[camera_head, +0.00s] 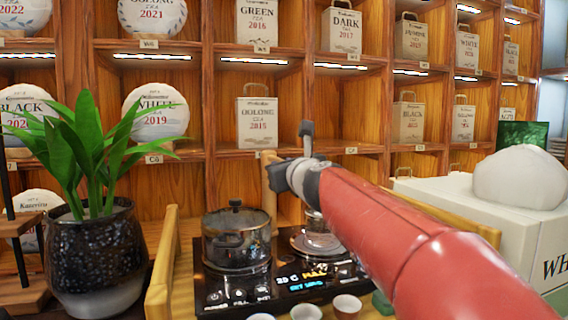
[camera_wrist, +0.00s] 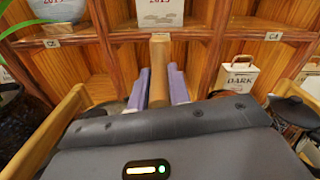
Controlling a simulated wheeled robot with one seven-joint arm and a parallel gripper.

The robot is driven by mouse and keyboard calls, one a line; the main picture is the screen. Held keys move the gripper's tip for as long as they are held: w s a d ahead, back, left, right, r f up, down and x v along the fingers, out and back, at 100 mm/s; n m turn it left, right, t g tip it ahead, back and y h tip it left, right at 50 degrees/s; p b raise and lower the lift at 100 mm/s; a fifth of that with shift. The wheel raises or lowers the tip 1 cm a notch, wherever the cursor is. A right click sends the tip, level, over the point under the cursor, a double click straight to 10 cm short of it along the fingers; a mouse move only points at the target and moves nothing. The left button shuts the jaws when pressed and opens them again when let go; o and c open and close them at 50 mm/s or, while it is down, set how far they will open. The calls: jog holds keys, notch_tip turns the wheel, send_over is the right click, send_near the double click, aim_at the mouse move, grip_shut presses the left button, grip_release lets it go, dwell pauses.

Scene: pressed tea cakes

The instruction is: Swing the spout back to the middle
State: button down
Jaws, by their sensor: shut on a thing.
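The spout (camera_head: 269,187) is a tan wooden piece standing upright behind the stove in the head view. In the wrist view the spout (camera_wrist: 159,70) stands between the two purple fingers of my gripper (camera_wrist: 159,85). The fingers are closed on its sides. In the head view my gripper (camera_head: 279,176) reaches in from the right, and my red arm covers part of the scene. The spout's lower part and outlet are hidden in the wrist view by the gripper body. I cannot tell which way the outlet faces.
A dark lidded pot (camera_head: 236,240) stands on the left of the black stove (camera_head: 275,290), whose display is lit. Several small cups (camera_head: 347,306) stand in front. A potted plant (camera_head: 97,250) is at the left, a white box (camera_head: 510,230) at the right. Wooden shelves (camera_head: 190,100) rise behind.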

jog(key=c, duration=1.3)
grip_release()
jog(key=shift+s, duration=0.1)
jog(key=v, duration=0.7)
jog(key=shift+s, duration=0.3)
jog(key=shift+d, duration=0.2)
